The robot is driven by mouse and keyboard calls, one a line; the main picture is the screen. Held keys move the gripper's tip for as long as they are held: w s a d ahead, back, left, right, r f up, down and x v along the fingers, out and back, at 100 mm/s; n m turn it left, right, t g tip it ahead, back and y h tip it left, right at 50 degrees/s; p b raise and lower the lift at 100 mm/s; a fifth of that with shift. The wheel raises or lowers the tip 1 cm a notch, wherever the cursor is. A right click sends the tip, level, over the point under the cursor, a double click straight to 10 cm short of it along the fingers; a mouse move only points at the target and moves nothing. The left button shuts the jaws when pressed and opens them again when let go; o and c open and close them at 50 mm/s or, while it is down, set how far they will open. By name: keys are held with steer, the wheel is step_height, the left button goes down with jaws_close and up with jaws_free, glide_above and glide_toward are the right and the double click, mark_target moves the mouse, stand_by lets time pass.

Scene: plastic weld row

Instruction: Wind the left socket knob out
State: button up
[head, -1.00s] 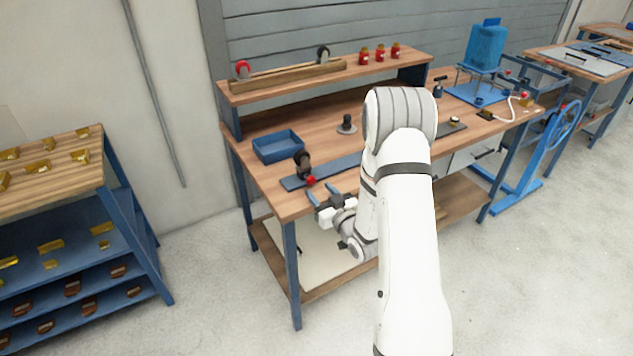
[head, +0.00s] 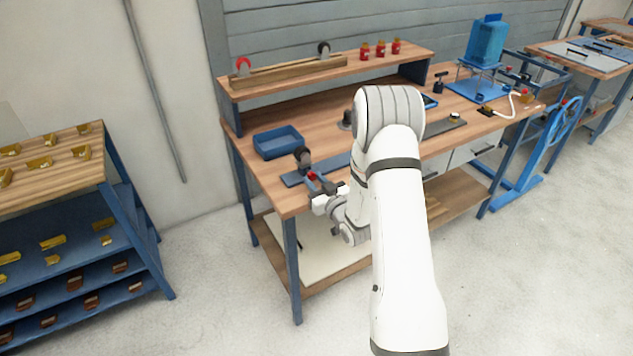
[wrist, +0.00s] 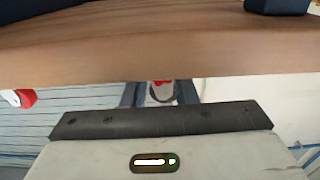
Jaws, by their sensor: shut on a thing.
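The left socket (head: 303,156) is a dark upright piece on the long blue-grey bar (head: 292,180) near the bench's front left corner. Its red knob (head: 312,176) faces the front edge. My gripper (head: 319,181) has its blue fingers around the knob and is shut on it. In the wrist view the red knob (wrist: 161,83) shows only as a small patch between the two fingers (wrist: 159,94), mostly hidden by the bench edge and the gripper body. My arm hides the middle of the bar in the head view.
A blue tray (head: 277,143) sits behind the bar at left. The upper shelf holds a wooden rack (head: 290,74) and red jars (head: 380,48). The bench top's front edge (wrist: 150,75) crosses close above my gripper in the wrist view. Open floor lies in front.

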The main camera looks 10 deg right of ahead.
steer(key=shift+c, duration=1.2)
steer(key=shift+f+n+b, duration=0.15)
steer(key=shift+n+b, duration=0.15)
steer(key=shift+b, duration=0.3)
steer(key=shift+f+n+b, duration=0.15)
steer(key=shift+n+b, duration=0.35)
steer(key=shift+b, duration=0.6)
steer(key=n+b, duration=0.1)
steer(key=b, duration=0.1)
steer(key=shift+b, duration=0.3)
steer(key=n+b, duration=0.2)
steer(key=b, duration=0.2)
steer(key=shift+n, duration=0.3)
steer(key=shift+r+n+b, duration=0.2)
steer(key=shift+n+b, duration=0.3)
steer(key=shift+b, duration=0.2)
steer(key=shift+r, duration=0.1)
